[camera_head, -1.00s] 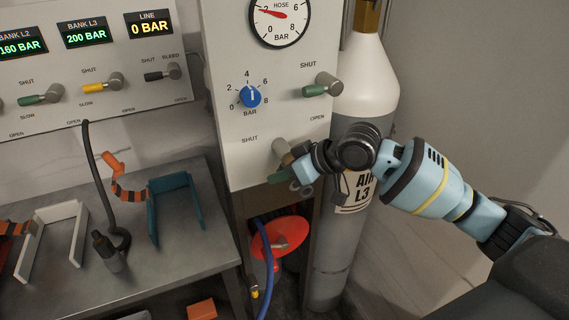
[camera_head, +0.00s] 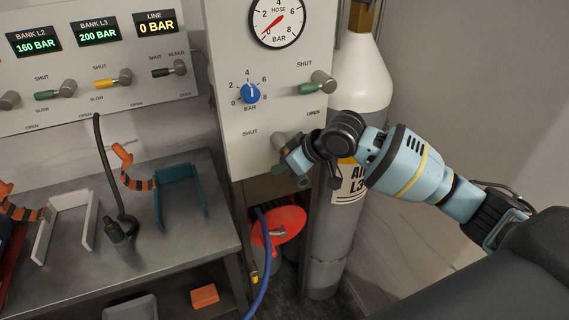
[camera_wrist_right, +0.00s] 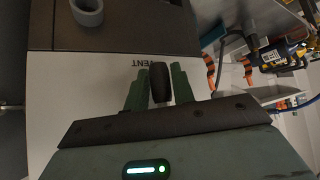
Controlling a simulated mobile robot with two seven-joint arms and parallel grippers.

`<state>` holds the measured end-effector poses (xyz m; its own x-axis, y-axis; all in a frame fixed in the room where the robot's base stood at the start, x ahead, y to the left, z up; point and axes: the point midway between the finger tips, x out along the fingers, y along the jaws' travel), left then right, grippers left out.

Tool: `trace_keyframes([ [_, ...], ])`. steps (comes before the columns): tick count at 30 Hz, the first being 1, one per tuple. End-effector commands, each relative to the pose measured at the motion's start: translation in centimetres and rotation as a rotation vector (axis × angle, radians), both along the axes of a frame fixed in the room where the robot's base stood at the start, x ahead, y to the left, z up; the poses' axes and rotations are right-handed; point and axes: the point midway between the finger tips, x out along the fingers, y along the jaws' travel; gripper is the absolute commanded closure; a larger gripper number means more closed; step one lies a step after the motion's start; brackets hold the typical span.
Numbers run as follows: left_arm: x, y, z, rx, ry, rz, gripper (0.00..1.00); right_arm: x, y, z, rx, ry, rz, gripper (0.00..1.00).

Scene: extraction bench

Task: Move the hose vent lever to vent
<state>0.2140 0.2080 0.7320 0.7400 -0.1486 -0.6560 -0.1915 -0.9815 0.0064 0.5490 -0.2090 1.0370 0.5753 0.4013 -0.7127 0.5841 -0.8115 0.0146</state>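The hose vent lever is at the bottom of the white hose panel (camera_head: 224,150), below a SHUT label. Its grey hub (camera_head: 282,140) shows in the head view; its handle is mostly hidden by my right gripper (camera_head: 285,170). In the right wrist view, the dark handle (camera_wrist_right: 160,82) stands between the green fingers of my right gripper (camera_wrist_right: 159,88), close to both, beside an upside-down VENT label (camera_wrist_right: 150,64). The fingers look closed on it. The hose gauge (camera_head: 277,18) needle points near 0. My left gripper is not in view.
Above are a blue bar knob (camera_head: 250,93) and a green-handled lever (camera_head: 315,85). A grey-white cylinder (camera_head: 330,240) stands right behind my right arm. A red disc (camera_head: 280,226) and blue hose (camera_head: 266,270) are below. A grey bench (camera_head: 185,245) is at left.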

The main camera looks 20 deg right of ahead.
Motion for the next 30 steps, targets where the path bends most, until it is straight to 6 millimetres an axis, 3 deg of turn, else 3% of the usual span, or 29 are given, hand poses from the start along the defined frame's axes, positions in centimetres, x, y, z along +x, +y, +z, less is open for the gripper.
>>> trace_keyframes([
  [1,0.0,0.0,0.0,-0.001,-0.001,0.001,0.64,0.1,-0.1,0.2,-0.001,-0.005,-0.002,0.69],
  [4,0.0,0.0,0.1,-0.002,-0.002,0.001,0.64,0.1,-0.1,0.2,0.0,-0.002,-0.001,0.55],
  [16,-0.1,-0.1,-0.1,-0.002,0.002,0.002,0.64,-0.5,-0.4,0.6,0.002,0.0,-0.001,0.55],
  [30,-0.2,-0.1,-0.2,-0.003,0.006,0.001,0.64,-4.1,-3.0,5.2,0.0,-0.001,-0.002,0.55],
])
